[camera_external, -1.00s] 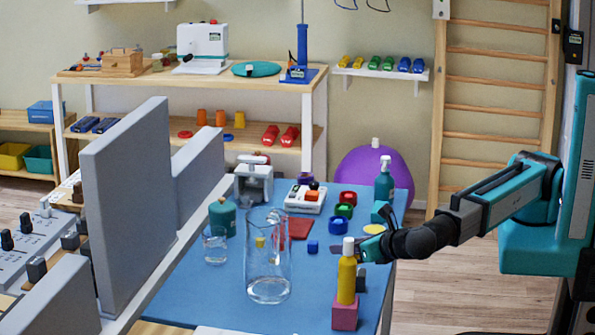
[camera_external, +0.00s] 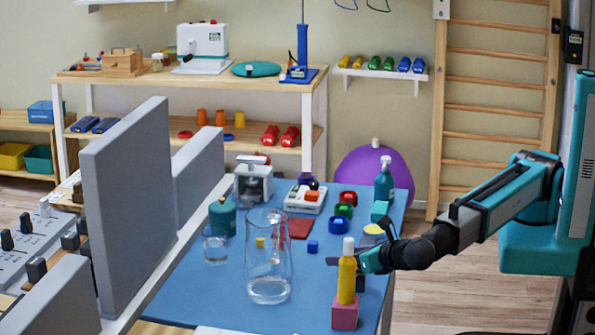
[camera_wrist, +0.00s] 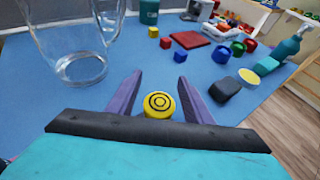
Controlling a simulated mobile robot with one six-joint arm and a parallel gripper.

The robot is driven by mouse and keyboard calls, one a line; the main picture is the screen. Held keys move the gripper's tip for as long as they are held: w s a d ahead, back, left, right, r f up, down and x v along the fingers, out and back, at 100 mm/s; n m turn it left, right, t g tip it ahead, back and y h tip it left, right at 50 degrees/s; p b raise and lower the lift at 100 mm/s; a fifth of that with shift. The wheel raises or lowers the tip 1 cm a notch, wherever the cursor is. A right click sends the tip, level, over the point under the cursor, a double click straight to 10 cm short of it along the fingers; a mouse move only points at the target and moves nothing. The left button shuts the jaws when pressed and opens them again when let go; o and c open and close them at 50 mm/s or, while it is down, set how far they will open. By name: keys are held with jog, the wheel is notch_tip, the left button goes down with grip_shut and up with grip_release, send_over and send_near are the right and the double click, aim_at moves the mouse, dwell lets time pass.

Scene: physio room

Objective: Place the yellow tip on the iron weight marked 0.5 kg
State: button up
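The yellow tip (camera_wrist: 158,104), round with dark rings on its top, shows between my gripper's fingers in the wrist view. My gripper (camera_wrist: 157,95) is open around or above it, with a gap on each side. A dark rounded block (camera_wrist: 225,89) lies just right of the right finger. It may be the iron weight, but no marking is readable. In the external view my gripper (camera_external: 368,260) is low over the blue table, right of and partly behind a yellow bottle. The tip is hidden there.
The yellow bottle (camera_external: 347,281) stands on a pink block (camera_external: 345,315) close to my gripper. A clear jug (camera_external: 268,262) stands to the left. A yellow disc (camera_wrist: 249,76), colored pots and a teal bottle (camera_external: 384,182) are farther back. The table (camera_external: 205,290) is bare at front left.

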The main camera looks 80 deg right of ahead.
jog(key=shift+r, duration=0.1)
jog(key=shift+s+a+r, duration=0.1)
jog(key=shift+s+r, duration=0.05)
jog(key=v, duration=1.1)
jog(key=shift+s+a+b, duration=0.2)
jog(key=shift+s+b, duration=0.05)
jog(key=shift+b, duration=0.1)
dwell(0.5)
